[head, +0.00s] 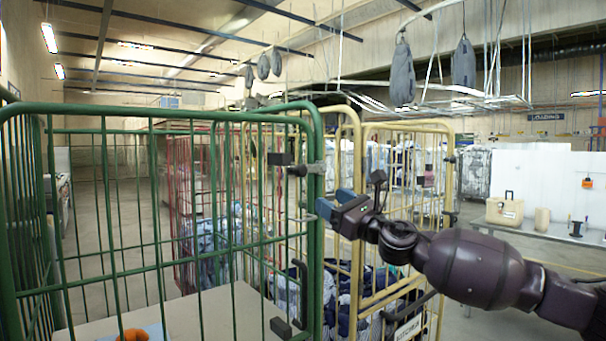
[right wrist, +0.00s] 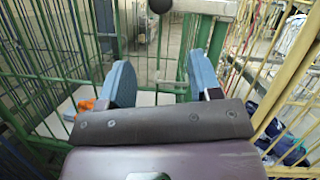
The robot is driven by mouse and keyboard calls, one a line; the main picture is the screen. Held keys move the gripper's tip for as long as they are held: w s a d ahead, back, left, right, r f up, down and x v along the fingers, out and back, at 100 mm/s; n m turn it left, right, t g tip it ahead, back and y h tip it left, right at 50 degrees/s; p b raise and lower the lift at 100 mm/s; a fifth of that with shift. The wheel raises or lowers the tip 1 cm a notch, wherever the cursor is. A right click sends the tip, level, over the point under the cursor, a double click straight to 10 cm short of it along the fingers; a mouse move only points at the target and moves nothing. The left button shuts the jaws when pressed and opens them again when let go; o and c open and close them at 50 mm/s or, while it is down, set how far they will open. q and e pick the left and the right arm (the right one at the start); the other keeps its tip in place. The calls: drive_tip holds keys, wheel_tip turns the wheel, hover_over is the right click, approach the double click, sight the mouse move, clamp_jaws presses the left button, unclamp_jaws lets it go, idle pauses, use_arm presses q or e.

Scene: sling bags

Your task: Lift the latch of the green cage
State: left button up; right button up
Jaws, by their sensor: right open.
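The green cage (head: 100,131) fills the left of the head view, and its bars also show in the right wrist view (right wrist: 48,80). A latch (head: 298,170) with a dark block and a grey clamp sits at the cage's upper right post. In the right wrist view, the latch (right wrist: 205,7) is at the top edge, partly cut off, beyond the fingertips. My right gripper (head: 334,203) is open and empty, just right of the green post and a little below the latch. Its blue fingers (right wrist: 160,82) are spread apart in the right wrist view. My left gripper is not in view.
A yellow cage (head: 357,235) with cloth inside stands close behind the green post. A red cage (head: 172,200) is farther back. A black handle (head: 301,285) is lower on the green post. An orange item (head: 133,336) lies inside the green cage. Grey sling bags (head: 402,74) hang overhead.

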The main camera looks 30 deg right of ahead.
sight(304, 172)
drive_tip(key=shift+n, duration=0.6)
drive_tip(key=w+r, duration=0.2)
drive_tip(key=w+a+r+p, duration=0.1)
drive_tip(key=w, duration=0.2)
drive_tip(key=w+r+p, duration=0.1)
drive_tip(key=w+r, duration=0.1)
drive_tip(key=shift+w+a+r, duration=0.3)
drive_tip(key=shift+w+r, duration=0.05)
drive_tip(key=shift+w+a+r+p, duration=0.2)
drive_tip(key=shift+w+p, duration=0.1)
drive_tip(key=shift+w, duration=0.35)
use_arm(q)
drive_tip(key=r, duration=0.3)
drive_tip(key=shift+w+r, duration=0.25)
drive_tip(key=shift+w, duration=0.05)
use_arm(e)
drive_tip(key=shift+w+r, duration=0.1)
drive_tip(key=shift+w, duration=0.25)
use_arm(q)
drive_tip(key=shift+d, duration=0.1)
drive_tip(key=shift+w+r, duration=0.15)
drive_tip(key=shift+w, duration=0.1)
use_arm(e)
clamp_jaws()
